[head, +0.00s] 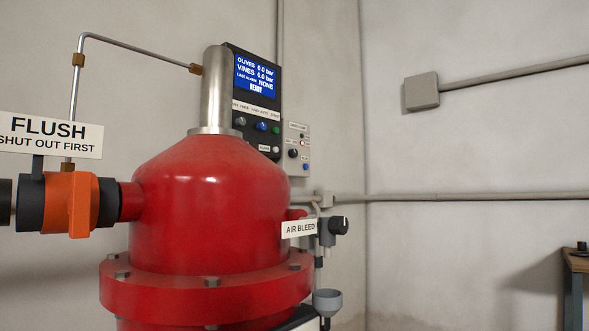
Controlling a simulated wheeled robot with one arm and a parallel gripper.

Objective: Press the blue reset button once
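A small blue button (306,167) sits low on a grey control box (301,135) on the wall, just right of the dark display panel. The lettering beside it is too small to read. A second blue control (262,126) sits on the dark panel (235,90), below its blue screen (257,76). I cannot tell from the labels which one is the reset. The screen reads OLIVES 0.0 bar, VINES 0.0 bar, last alarm NONE, READY. The red tank hides part of the panel. My gripper is not in view.
The large red tank (210,215) stands in front of the panel. An orange valve (70,203) with a FLUSH sign (48,134) is at left. An AIR BLEED tag (300,228), black knob (339,226) and grey funnel (327,300) are at right. A table edge (577,262) shows far right.

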